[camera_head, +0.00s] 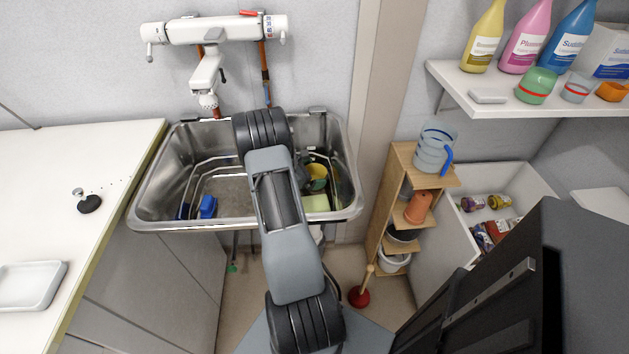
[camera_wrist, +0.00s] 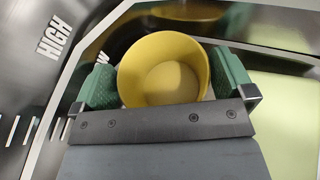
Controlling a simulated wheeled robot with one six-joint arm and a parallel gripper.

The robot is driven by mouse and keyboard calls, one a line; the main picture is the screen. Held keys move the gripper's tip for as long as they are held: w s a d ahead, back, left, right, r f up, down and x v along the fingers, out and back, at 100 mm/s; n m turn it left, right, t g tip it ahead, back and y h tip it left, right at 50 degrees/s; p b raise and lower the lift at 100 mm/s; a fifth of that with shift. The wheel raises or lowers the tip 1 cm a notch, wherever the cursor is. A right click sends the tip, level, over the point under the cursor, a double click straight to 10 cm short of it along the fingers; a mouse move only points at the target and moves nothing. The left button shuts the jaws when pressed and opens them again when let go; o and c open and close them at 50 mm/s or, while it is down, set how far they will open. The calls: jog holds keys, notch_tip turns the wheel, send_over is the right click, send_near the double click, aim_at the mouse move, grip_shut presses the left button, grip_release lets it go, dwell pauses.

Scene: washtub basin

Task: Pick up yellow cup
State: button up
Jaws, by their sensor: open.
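The yellow cup (camera_head: 317,171) sits in the right part of the metal sink basin, partly hidden behind my arm in the head view. In the wrist view the yellow cup (camera_wrist: 163,72) shows its open mouth and empty inside, close in front of the camera. My gripper (camera_wrist: 168,85) is open, with one green fingertip pad on each side of the cup. I cannot tell whether the pads touch it. The gripper's dark front bar covers the cup's near lower edge.
The metal sink (camera_head: 150,200) has rim walls around the cup. A blue object (camera_head: 208,207) lies in its left part. A pale green object (camera_head: 316,203) lies close to the cup. A white tap (camera_head: 207,75) hangs above the sink's back. A wooden shelf (camera_head: 377,215) stands right of it.

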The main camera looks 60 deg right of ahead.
jog(key=shift+s+d+f, duration=0.1)
jog(key=shift+s+d, duration=0.05)
jog(key=shift+d, duration=0.1)
jog(key=c, duration=0.7)
